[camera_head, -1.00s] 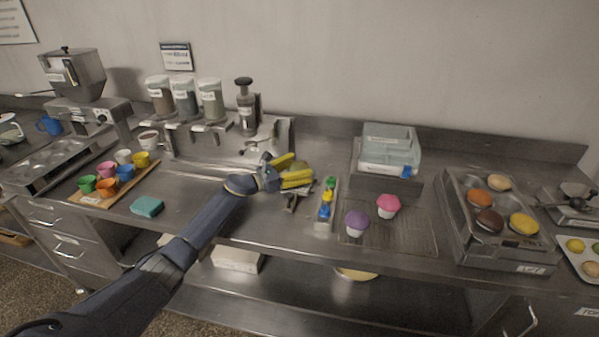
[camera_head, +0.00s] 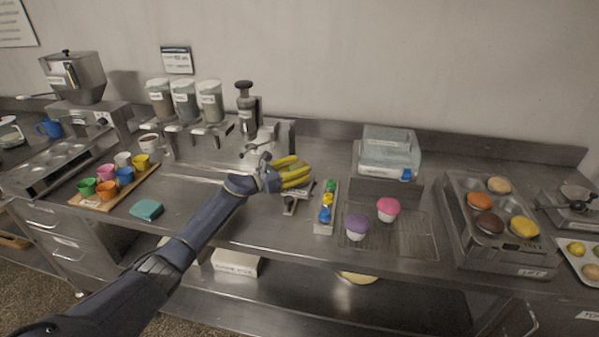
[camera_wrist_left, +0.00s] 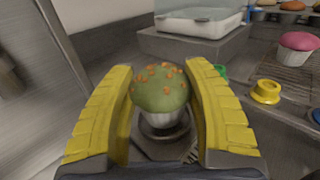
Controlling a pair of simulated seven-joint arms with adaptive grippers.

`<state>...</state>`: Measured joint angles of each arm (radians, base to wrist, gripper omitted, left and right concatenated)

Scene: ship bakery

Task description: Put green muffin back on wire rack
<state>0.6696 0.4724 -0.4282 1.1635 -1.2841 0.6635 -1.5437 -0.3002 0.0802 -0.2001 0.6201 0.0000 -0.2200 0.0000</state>
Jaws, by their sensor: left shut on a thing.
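My left gripper (camera_head: 293,171) has yellow fingers and is above the counter, left of the wire rack. In the left wrist view, its fingers are shut on the green muffin (camera_wrist_left: 160,89), which has orange bits on top and a pale cup. The muffin is upright over a small metal stand; I cannot tell whether it touches it. The fingers hide the muffin in the head view. The wire rack (camera_head: 415,236) holds a purple muffin (camera_head: 356,225) and a pink muffin (camera_head: 388,208), with bare room at its right. My right gripper is not in view.
A narrow tray with small green, yellow and blue pieces (camera_head: 326,208) lies between the gripper and the rack. A clear bin (camera_head: 390,152) stands behind the rack. A raised tray of buns (camera_head: 480,248) is to the right. A dispenser stand is behind the gripper.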

